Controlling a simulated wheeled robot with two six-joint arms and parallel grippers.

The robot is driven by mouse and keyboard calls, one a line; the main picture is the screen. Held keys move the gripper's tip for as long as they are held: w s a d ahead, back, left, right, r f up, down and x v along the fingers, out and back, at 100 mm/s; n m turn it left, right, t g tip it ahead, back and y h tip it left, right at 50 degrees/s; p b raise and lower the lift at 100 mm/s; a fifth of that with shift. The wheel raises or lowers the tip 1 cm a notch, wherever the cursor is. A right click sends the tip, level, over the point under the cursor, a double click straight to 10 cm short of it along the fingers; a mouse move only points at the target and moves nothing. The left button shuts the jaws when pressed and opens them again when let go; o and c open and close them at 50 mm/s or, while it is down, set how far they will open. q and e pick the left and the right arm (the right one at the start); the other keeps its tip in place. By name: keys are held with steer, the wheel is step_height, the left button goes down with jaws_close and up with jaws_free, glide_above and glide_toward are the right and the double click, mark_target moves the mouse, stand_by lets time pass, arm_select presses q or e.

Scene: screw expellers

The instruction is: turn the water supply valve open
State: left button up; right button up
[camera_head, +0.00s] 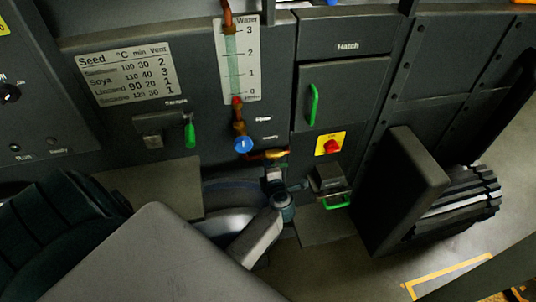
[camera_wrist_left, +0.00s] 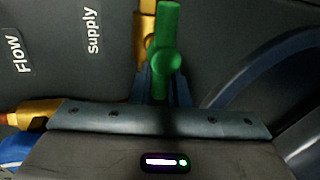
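The water supply valve's green handle (camera_wrist_left: 168,60) stands upright in the left wrist view, with a round hub in its middle. The "supply" label is left of it. In the head view the handle is mostly hidden by my gripper, below the brass pipe (camera_head: 268,155). My left gripper (camera_head: 275,178) is at the valve. In the left wrist view its dark fingers (camera_wrist_left: 163,90) sit close together, one on each side of the handle's lower part, and look closed on it. My right gripper is not in view.
A blue flow knob (camera_head: 243,145) is just left of the valve, below the water gauge (camera_head: 238,65). A red knob on a yellow plate (camera_head: 330,144) and the green-handled hatch (camera_head: 340,90) are to the right. Another green lever (camera_head: 190,132) hangs at the left.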

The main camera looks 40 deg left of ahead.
arm_select(q)
steer(key=o, duration=0.4)
steer(key=shift+f, duration=0.1)
steer(key=shift+c, duration=0.2)
steer(key=shift+d, duration=0.1)
steer(key=b+v, duration=0.1)
steer(key=v, duration=0.9)
steer(key=shift+s+d+b, duration=0.25)
steer(key=shift+b, duration=0.05)
